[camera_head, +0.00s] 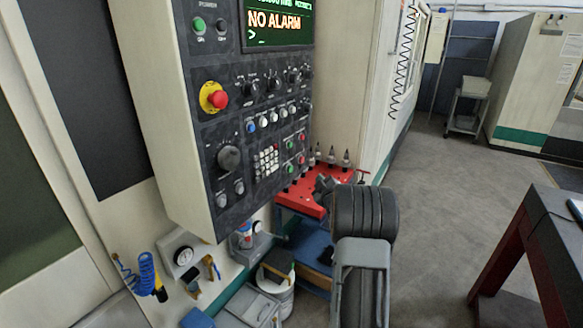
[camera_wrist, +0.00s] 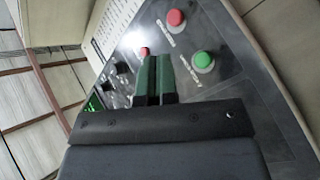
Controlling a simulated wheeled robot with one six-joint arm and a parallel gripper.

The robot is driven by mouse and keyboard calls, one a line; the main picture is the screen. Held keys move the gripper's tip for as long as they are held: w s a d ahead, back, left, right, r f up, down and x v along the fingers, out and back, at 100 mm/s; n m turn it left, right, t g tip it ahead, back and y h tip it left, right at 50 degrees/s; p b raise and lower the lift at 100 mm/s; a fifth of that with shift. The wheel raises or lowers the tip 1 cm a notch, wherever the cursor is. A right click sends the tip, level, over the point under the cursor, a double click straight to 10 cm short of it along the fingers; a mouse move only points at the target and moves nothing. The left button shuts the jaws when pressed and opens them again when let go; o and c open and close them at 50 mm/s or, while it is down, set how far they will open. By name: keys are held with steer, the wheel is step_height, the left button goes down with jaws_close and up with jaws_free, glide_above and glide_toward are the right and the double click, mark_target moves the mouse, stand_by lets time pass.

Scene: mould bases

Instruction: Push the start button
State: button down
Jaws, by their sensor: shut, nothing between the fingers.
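The control panel (camera_head: 233,180) carries several buttons and knobs. At its lower right are green buttons, an upper one (camera_head: 290,145) and a lower one (camera_head: 290,168), with red buttons (camera_head: 302,137) beside them. Another green button (camera_head: 199,24) is at the upper left. The wrist view shows a large green button (camera_wrist: 203,60) right of my fingers, a red button (camera_wrist: 176,17) above it, and another red one (camera_wrist: 144,51) partly behind the fingertips. Labels are too blurred to tell which is start. My gripper (camera_wrist: 160,57) is shut and empty, pointing at the panel; contact cannot be told.
A yellow-ringed red knob (camera_head: 219,99) sits on the panel's left. A red tool cart (camera_head: 300,199) with tool holders stands beside the panel, behind my arm. A dark red-legged table (camera_head: 535,225) is at right. Grey floor (camera_head: 435,190) between is clear.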

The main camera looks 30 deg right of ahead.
mark_target(290, 169)
steer(key=shift+d, duration=0.2)
steer(key=w+a, duration=0.4)
steer(key=w, duration=0.3)
steer(key=shift+w+a, duration=0.15)
steer(key=shift+w, duration=0.2)
stand_by(0.3)
steer(key=shift+w+a+f+b, duration=0.1)
steer(key=shift+w+b, duration=0.15)
steer(key=shift+b, duration=0.25)
stand_by(1.8)
